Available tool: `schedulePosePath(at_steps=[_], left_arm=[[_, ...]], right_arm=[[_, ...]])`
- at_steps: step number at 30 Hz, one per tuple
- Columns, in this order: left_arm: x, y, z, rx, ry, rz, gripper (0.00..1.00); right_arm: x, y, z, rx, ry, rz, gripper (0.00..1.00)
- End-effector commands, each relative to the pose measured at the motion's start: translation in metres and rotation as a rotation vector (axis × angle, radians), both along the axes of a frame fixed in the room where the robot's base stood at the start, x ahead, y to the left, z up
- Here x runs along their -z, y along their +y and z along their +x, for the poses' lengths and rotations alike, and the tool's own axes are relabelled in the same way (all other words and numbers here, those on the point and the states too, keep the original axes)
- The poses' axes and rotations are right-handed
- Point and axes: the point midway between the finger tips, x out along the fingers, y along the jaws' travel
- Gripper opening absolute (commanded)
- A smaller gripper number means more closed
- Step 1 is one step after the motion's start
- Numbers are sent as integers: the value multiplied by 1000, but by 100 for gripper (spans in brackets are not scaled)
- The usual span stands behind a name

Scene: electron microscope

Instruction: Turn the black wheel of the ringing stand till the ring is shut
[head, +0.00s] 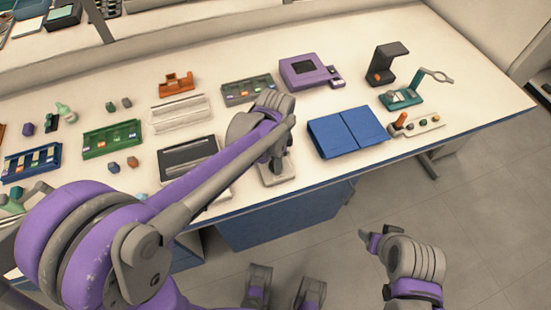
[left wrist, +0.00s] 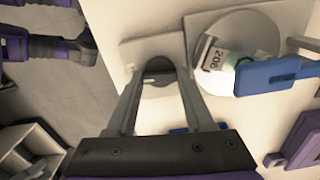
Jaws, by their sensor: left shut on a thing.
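The ringing stand shows its pale base (head: 279,175) at the front edge of the bench in the head view. In the left wrist view its black wheel (left wrist: 158,66) lies between the fingertips of my left gripper (left wrist: 160,82), which are shut on it. The pale plate of the stand (left wrist: 150,46) shows behind the wheel. In the head view my left arm hides much of the stand. I cannot see whether the ring is shut. My right arm (head: 413,258) hangs in front of the bench, away from the stand; its finger state is unclear.
A dark tray (head: 190,157) stands left of the stand and a blue case (head: 347,131) right of it. A purple device (head: 307,72) stands behind. A round disc (left wrist: 213,32) with a label sits near the wheel. The floor (head: 480,210) is clear.

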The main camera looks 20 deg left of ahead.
Motion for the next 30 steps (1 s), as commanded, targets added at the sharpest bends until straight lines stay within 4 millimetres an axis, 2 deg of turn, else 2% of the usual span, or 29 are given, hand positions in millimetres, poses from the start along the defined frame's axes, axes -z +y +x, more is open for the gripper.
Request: schedulePosePath(at_steps=[9,10,14,23,30], left_arm=[[0,0,0,0,-1,0,0],[0,0,0,0,-1,0,58],[0,0,0,-1,-1,0,81],[0,0,0,-13,-1,0,82],[0,0,0,-200,-1,1,82]], right_arm=[[0,0,0,0,0,0,66],[0,0,0,0,0,0,66],[0,0,0,0,0,0,66],[0,0,0,0,0,0,66],[-1,0,0,0,0,0,66]])
